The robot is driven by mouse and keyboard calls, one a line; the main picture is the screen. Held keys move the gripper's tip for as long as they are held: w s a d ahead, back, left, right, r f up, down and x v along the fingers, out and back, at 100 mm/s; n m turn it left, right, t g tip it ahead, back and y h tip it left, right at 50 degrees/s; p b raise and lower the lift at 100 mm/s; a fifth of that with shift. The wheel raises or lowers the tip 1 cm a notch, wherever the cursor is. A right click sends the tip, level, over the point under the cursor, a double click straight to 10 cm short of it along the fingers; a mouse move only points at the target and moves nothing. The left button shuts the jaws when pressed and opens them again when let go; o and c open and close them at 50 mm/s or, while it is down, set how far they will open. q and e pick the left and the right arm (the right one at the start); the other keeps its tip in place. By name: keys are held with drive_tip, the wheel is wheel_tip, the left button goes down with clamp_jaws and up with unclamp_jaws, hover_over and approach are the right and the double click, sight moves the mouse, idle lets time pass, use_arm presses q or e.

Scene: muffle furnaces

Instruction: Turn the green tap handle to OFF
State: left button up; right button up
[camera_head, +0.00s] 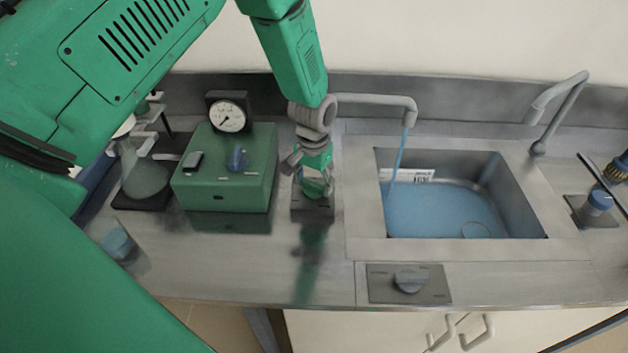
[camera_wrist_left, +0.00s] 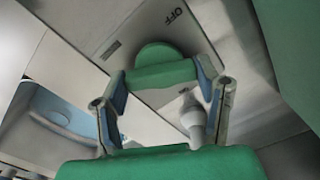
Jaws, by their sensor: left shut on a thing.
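The green tap handle (camera_head: 315,187) sits on a dark base plate on the counter, left of the sink. In the left wrist view, the handle (camera_wrist_left: 162,75) is a green bar with a rounded end. My left gripper (camera_head: 310,163) comes down on it from above. In the left wrist view, my left gripper (camera_wrist_left: 160,80) has one finger at each end of the bar and is shut on it. The OFF label (camera_wrist_left: 171,17) is printed on the plate beyond the handle; the handle's rounded end is apart from it. Water (camera_head: 398,157) runs from the grey spout (camera_head: 375,99).
A sink (camera_head: 525,192) with blue water lies right of the handle. A green box (camera_head: 223,190) with a gauge (camera_head: 229,117) and a flask (camera_head: 143,174) stand on the left. A grey knob (camera_head: 409,281) is at the counter's front. Counter in front of the handle is clear.

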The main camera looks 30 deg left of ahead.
sight(314, 183)
use_arm(q)
drive_tip(key=n, duration=0.5)
drive_tip(key=shift+w+r+p, duration=0.1)
drive_tip(key=shift+w+p, duration=0.05)
drive_tip(key=shift+p, duration=0.2)
drive_tip(key=shift+n, duration=0.4)
drive_tip(key=o, duration=1.2)
drive_tip(key=shift+c, duration=0.2)
wheel_tip(314, 183, up, 12)
drive_tip(key=shift+f, duration=0.2)
